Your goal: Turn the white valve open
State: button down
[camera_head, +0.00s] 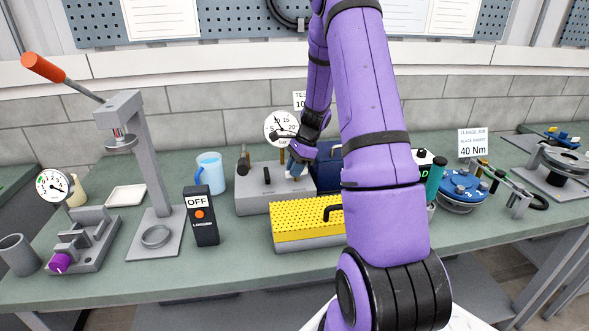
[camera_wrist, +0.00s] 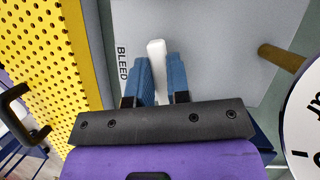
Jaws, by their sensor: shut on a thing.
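The white valve (camera_wrist: 156,58) shows as a short white lever on a grey block (camera_wrist: 205,30), beside the printed word BLEED. My gripper (camera_wrist: 160,80) has its blue fingers on either side of the lever, shut on it. The lever's tip reaches past the fingertips; its lower part and pivot are hidden by my gripper. In the head view my gripper (camera_head: 296,166) is low over the right part of the grey block (camera_head: 262,205), and the valve is hard to make out there.
A round gauge (camera_head: 281,128) and a brass post (camera_wrist: 280,56) stand close to my gripper. A black OFF box (camera_head: 201,222) and a blue mug (camera_head: 210,172) stand left. A dark blue box is partly behind my arm.

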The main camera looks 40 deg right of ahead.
jog(key=n, duration=0.2)
jog(key=n+g, duration=0.1)
jog(key=n, duration=0.1)
jog(key=shift+n+g, duration=0.3)
jog(key=n, duration=0.2)
jog(key=n+g, duration=0.1)
jog(key=shift+s+n+g, duration=0.2)
jog(key=shift+n+g, duration=0.1)
jog(key=shift+n, duration=0.1)
jog(key=n+g, duration=0.1)
jog(key=n, duration=0.3)
jog(key=shift+s+h, duration=0.1)
jog(key=shift+h, duration=0.3)
jog(key=shift+d+n+g+h, duration=0.1)
jog(key=shift+n+g+h, duration=0.35)
jog(key=shift+n, duration=1.05)
jog(key=c, duration=1.1)
grip_release()
jog(key=shift+r, duration=0.1)
